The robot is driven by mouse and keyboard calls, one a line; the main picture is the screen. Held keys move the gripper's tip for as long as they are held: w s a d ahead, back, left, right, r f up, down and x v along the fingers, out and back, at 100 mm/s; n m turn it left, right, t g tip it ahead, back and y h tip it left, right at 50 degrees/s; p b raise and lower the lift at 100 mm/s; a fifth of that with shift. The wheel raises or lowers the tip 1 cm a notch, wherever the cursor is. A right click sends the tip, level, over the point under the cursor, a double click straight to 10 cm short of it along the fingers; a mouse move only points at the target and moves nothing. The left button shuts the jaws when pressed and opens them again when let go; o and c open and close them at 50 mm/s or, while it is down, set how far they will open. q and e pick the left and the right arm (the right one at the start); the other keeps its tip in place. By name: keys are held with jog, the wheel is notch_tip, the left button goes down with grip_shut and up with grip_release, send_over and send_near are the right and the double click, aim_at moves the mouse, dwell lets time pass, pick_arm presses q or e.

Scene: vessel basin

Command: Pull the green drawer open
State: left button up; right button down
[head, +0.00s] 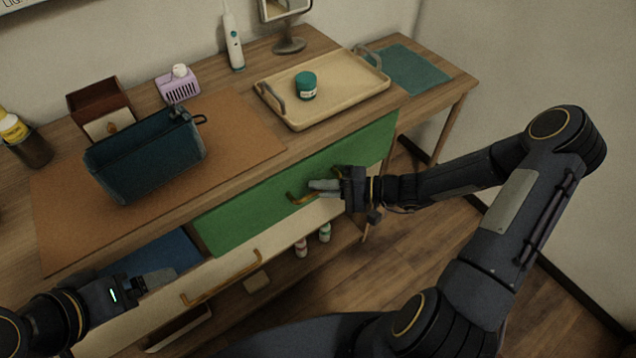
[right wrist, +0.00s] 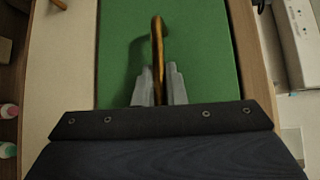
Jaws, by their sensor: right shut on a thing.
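The green drawer (head: 250,213) has a flat green front under the counter's front edge, with a brass bar handle (head: 297,197). It looks flush with the cabinet, and I see no open gap. My right gripper (head: 322,187) is at this handle and shut on it. In the right wrist view the handle (right wrist: 157,50) runs between the two grey fingers (right wrist: 159,85), with the green front (right wrist: 205,50) behind it. My left gripper (head: 160,278) is at lower left, in front of a blue drawer front (head: 160,256). Its finger gap cannot be made out.
A cream drawer (head: 215,275) with a brass handle lies below the green one. On the counter are a dark blue bin (head: 145,165), a beige tray (head: 350,88) with a teal jar (head: 306,85), and a lilac basket (head: 178,86). Bottles (head: 324,232) stand on the low shelf.

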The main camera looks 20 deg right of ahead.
jog(key=s+d, duration=0.3)
jog(key=s, duration=0.6)
jog(key=s+d+b, duration=0.1)
jog(key=s+d, duration=0.3)
jog(key=s, duration=0.6)
jog(key=c, duration=1.5)
grip_release()
jog(key=v, duration=0.7)
jog(key=shift+s+d, duration=0.2)
jog(key=shift+d, duration=0.15)
